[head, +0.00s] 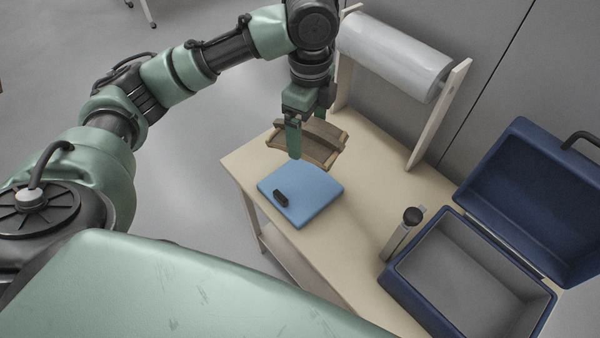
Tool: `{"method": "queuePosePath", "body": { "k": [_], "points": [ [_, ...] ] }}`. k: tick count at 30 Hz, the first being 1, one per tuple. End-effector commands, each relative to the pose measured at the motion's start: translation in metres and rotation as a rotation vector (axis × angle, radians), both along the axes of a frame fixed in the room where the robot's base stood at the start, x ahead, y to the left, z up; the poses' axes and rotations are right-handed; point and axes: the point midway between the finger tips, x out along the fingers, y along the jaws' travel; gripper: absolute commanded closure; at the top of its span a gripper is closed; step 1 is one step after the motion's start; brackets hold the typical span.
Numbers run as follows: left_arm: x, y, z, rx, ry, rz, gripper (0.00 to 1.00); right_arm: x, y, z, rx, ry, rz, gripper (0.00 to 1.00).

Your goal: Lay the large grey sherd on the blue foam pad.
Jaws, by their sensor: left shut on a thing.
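My left gripper (308,128) points down above the back of the table, its fingers shut on a piece. The blue foam pad (316,199) lies flat on the table just in front of the gripper. A small dark piece (281,198) is on the pad's left part. My right gripper is not in view.
An open blue case (397,289) with a grey inside stands at the right. A grey cylinder with a dark knob (412,215) stands beside it. A white roll on a wooden frame (393,55) is at the back. The table (380,195) is bare right of the pad.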

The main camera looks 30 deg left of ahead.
Motion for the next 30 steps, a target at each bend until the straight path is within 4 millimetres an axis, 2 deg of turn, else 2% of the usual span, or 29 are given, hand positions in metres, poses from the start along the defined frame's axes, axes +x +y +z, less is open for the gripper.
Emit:
{"method": "queuePosePath", "body": {
  "k": [1, 6, 11, 14, 24, 30],
  "points": [
    [0.003, 0.002, 0.007, -0.002, 0.002, -0.073, 0.68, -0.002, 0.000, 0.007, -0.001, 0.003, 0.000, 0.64],
    [0.009, 0.009, 0.013, 0.000, 0.001, -0.279, 0.68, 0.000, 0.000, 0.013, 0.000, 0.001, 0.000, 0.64],
    [0.011, 0.012, 0.009, 0.001, 0.001, -0.353, 0.68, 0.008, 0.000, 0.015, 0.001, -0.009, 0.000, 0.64],
    [0.010, 0.012, -0.008, 0.002, 0.005, -0.362, 0.68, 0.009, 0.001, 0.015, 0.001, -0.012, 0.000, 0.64],
    [0.010, 0.012, -0.098, 0.002, 0.005, -0.360, 0.68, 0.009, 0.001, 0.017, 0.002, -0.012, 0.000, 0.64],
    [0.011, 0.012, -0.135, 0.001, 0.000, -0.361, 0.68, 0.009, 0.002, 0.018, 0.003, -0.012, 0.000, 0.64]
  ]
}}
